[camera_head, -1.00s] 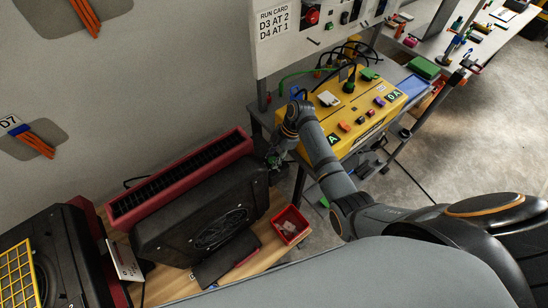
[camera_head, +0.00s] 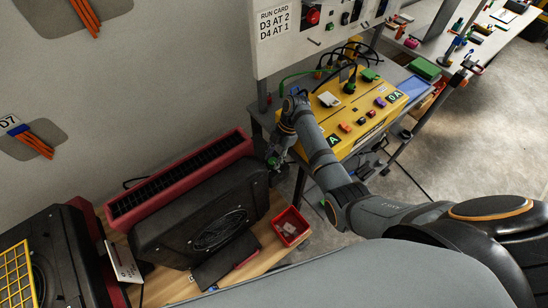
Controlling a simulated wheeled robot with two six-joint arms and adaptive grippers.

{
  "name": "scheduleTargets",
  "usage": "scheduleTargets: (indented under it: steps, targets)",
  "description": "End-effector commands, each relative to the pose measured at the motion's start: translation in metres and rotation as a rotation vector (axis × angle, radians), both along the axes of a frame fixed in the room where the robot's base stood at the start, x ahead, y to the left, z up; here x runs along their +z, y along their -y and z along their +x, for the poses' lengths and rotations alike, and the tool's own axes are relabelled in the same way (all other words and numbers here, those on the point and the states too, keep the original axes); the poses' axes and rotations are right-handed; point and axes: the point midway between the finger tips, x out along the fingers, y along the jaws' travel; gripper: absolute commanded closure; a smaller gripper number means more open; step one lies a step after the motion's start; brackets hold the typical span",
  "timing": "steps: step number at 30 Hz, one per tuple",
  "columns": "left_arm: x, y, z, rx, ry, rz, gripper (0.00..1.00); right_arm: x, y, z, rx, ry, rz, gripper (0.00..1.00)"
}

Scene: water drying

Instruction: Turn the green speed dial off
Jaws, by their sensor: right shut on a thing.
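My right gripper (camera_head: 274,163) is at the right end of the black air mover (camera_head: 205,215) with the dark fan grille, beside the long red housing. It is shut, small in the picture and partly hidden by its own wrist. A bit of green shows at its fingers, which fits the green speed dial, but the dial's face and pointer cannot be made out. My left gripper is not in view.
A red bin (camera_head: 290,226) stands on the wooden bench right of the air mover. A yellow power box (camera_head: 360,105) with plugs and cables lies behind my right forearm. A run card (camera_head: 273,21) hangs above. A second black unit (camera_head: 62,255) stands at left.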

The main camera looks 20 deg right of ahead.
Motion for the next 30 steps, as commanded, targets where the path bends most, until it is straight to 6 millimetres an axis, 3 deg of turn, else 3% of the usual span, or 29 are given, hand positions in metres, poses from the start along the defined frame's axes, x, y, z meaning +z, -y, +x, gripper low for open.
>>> scheduleTargets:
  steps: [1, 2, 6, 17, 30]
  targets:
    - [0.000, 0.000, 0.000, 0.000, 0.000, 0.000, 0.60, 0.001, 0.000, 0.001, 0.001, 0.004, 0.000, 0.97]
    - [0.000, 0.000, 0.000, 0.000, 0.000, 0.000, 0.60, 0.001, 0.000, 0.001, 0.001, 0.004, 0.000, 0.63]
    - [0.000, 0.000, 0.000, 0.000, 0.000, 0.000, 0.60, 0.001, 0.000, 0.001, 0.000, 0.002, 0.000, 0.44]
    - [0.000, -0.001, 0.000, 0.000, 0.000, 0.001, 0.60, 0.005, 0.002, 0.002, -0.001, 0.003, -0.001, 0.42]
    - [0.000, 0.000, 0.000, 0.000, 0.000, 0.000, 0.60, 0.091, 0.036, 0.015, 0.000, 0.005, -0.001, 0.42]
